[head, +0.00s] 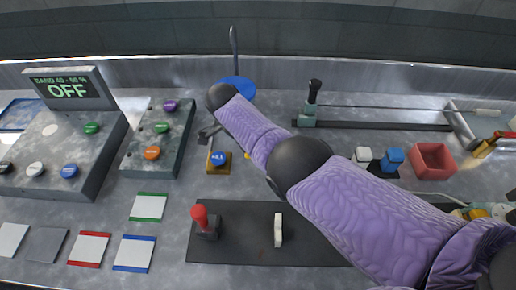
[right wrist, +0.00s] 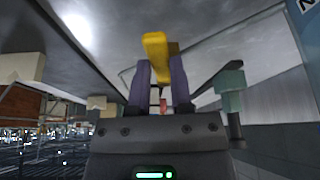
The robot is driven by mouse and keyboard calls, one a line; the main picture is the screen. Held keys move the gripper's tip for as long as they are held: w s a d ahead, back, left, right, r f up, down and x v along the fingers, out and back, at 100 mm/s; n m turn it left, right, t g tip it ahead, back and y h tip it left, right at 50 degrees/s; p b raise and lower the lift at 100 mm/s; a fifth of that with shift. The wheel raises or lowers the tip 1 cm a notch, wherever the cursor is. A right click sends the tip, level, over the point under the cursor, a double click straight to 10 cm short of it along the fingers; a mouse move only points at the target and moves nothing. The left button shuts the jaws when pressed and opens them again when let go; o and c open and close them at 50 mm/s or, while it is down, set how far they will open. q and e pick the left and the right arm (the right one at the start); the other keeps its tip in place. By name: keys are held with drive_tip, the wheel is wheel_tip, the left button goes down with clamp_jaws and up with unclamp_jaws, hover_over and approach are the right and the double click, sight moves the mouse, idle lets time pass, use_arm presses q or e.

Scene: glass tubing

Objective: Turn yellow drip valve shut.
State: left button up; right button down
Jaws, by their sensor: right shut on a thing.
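The yellow drip valve's handle (right wrist: 156,48) shows in the right wrist view as a yellow bar between the purple fingers of my right gripper (right wrist: 161,78). The fingers are shut on it. In the head view my right arm reaches in from the right and hides the gripper and most of the valve. A small yellow patch (head: 247,155) shows beside the forearm; I cannot tell if it is the valve. How far the handle is turned cannot be told. My left gripper is not in view.
A blue ball-like knob on a tan block (head: 218,160) stands just left of my arm. A button panel (head: 158,140) is further left. A red-knobbed lever (head: 201,218) stands in front on a black plate. A red bin (head: 433,160) is at right.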

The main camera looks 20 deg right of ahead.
drive_tip(key=shift+w+d+m+g+b, duration=0.1)
drive_tip(key=shift+w+m+g+b, duration=0.3)
drive_tip(key=shift+m+b, duration=0.5)
drive_tip(key=shift+w, duration=0.2)
drive_tip(key=shift+r, duration=0.1)
drive_tip(key=c, duration=0.5)
unclamp_jaws()
drive_tip(key=shift+d, duration=0.1)
drive_tip(key=b+v, duration=0.1)
drive_tip(key=v, duration=0.9)
drive_tip(key=shift+s+d, duration=0.1)
drive_tip(key=shift+s, duration=0.05)
